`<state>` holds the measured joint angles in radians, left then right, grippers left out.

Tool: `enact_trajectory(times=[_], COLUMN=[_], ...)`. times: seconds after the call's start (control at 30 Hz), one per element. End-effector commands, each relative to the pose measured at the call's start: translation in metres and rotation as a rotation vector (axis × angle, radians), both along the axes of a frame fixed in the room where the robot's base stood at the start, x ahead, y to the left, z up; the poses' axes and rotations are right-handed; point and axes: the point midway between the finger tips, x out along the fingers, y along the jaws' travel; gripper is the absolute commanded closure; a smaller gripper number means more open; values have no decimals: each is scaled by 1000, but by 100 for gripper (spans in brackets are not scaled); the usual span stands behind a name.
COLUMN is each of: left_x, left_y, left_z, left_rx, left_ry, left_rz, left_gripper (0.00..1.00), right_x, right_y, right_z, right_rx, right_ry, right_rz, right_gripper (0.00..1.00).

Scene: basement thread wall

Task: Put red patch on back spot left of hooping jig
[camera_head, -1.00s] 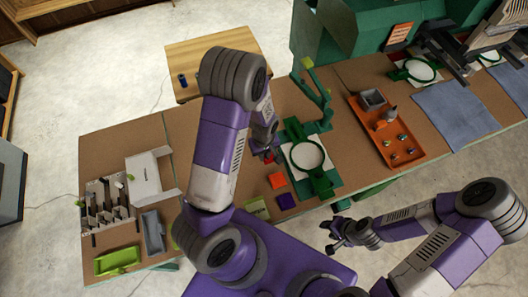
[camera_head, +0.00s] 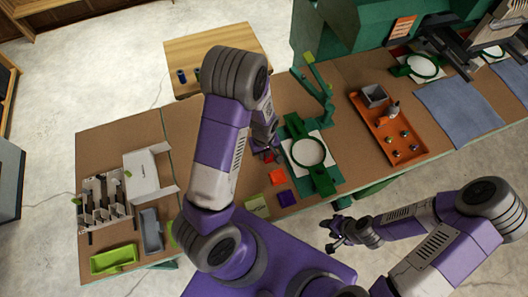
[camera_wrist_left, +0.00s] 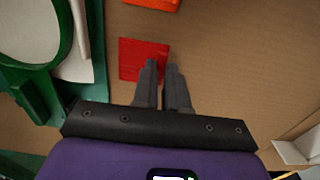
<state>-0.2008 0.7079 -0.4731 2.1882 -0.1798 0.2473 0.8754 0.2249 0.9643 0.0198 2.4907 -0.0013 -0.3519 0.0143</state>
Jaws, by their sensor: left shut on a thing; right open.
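The red patch (camera_wrist_left: 137,58) lies flat-looking at or just above the brown table, beside the jig. In the head view only a bit of the red patch (camera_head: 269,157) shows under my left gripper (camera_head: 266,150). My left gripper (camera_wrist_left: 162,66) is shut on the patch near one edge, its fingertips over it in the wrist view. My right gripper (camera_head: 335,240) is open and empty off the table's front edge.
An orange patch (camera_head: 277,177) and a purple patch (camera_head: 286,198) lie in front of the red one, with a yellow-green card (camera_head: 257,206) to their left. An orange tray (camera_head: 379,128) is right of the jig. A white box (camera_head: 148,179) stands at left.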

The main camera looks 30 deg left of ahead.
Motion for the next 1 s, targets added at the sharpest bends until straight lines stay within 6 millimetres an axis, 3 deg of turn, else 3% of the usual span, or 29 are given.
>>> enact_trajectory(times=[0.4, 0.43, 0.6, 1.0], left_x=[0, 0, 0, 0], left_y=[0, 0, 0, 0], left_z=[-14, -14, -13, -5], left_rx=[0, 0, 0, 0], left_ry=[0, 0, 0, 0], left_rz=[1, 1, 1, 1], left_gripper=[100, 83, 58, 58], right_x=[0, 0, 0, 0], right_y=[0, 0, 0, 0], right_z=[-12, -11, -11, -4], right_rx=[0, 0, 0, 0], right_ry=[0, 0, 0, 0], right_rz=[0, 0, 0, 0], right_gripper=[57, 57, 57, 57])
